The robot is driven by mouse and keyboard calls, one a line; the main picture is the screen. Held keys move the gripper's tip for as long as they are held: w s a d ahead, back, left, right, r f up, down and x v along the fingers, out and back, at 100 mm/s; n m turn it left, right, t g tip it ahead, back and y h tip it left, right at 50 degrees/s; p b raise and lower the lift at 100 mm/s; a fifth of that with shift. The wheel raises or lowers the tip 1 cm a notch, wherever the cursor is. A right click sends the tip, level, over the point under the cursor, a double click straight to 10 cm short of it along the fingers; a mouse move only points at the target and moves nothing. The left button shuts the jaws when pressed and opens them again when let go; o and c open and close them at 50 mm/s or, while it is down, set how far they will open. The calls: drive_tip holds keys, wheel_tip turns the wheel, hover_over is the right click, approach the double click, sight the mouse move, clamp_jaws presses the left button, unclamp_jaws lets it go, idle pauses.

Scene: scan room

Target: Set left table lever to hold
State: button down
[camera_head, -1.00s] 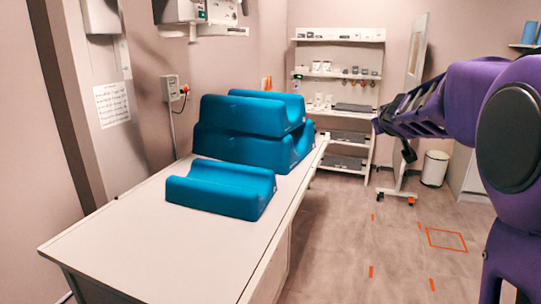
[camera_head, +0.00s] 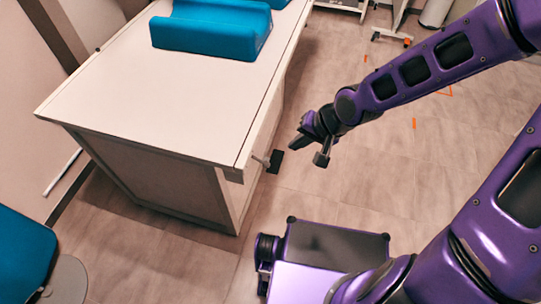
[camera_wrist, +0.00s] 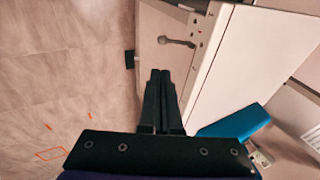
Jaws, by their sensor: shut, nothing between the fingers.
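The white table (camera_head: 180,95) fills the left and middle of the head view. A small grey lever (camera_head: 262,160) sticks out from the table's side near its front corner. In the wrist view the lever (camera_wrist: 178,41) lies just ahead of the fingertips, sticking out sideways with its knob end to the left. My gripper (camera_head: 297,142) is to the right of the lever in the head view, with a gap between them. In the wrist view my gripper (camera_wrist: 160,74) has its two black fingers together and holds nothing. The lever's setting cannot be read.
A blue cushion (camera_head: 212,30) lies on the tabletop. A blue seat (camera_head: 25,255) is at the lower left. The floor right of the table is mostly clear.

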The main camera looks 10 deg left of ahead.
sight(267, 164)
drive_tip(key=shift+s+a, duration=0.2)
drive_tip(key=shift+s, duration=0.3)
drive_tip(key=shift+b+x, duration=0.55)
drive_tip(key=shift+x, duration=6.45)
drive_tip(key=shift+a+f+y, duration=0.1)
drive_tip(key=shift+a+y, duration=0.05)
drive_tip(key=shift+y, duration=0.15)
